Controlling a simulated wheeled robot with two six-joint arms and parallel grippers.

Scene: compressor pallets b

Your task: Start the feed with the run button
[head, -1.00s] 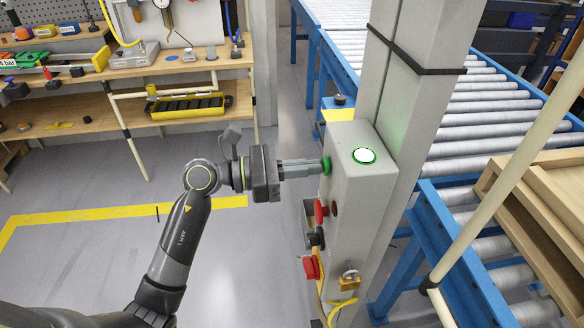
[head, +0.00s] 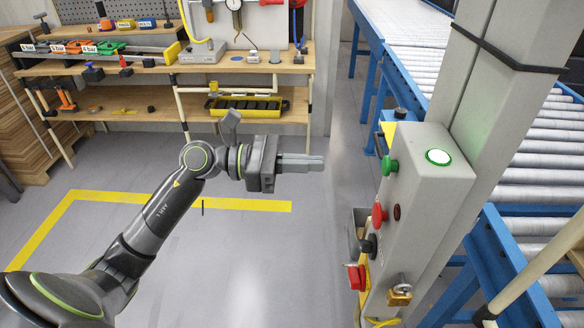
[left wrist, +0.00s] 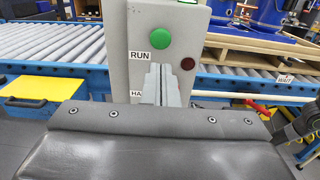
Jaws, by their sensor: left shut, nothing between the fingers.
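The grey control box (head: 425,215) stands on a post at the right in the head view. Its green run button (head: 389,166) sticks out on the side facing my arm. The left wrist view shows the green button (left wrist: 174,39) above the RUN label. My left gripper (head: 322,163) is shut and empty, pointing at the box, with a clear gap between its tips and the button. In the left wrist view its fingers (left wrist: 161,72) show just below the button. A white lamp with a green ring (head: 438,157) is lit on top of the box. My right gripper is out of view.
A red button (head: 379,214), a black knob (head: 369,246), a red switch (head: 356,277) and a brass padlock (head: 400,291) are lower on the box. Roller conveyors (head: 540,195) lie behind it. A workbench (head: 245,62) stands at the back left. The floor between is clear.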

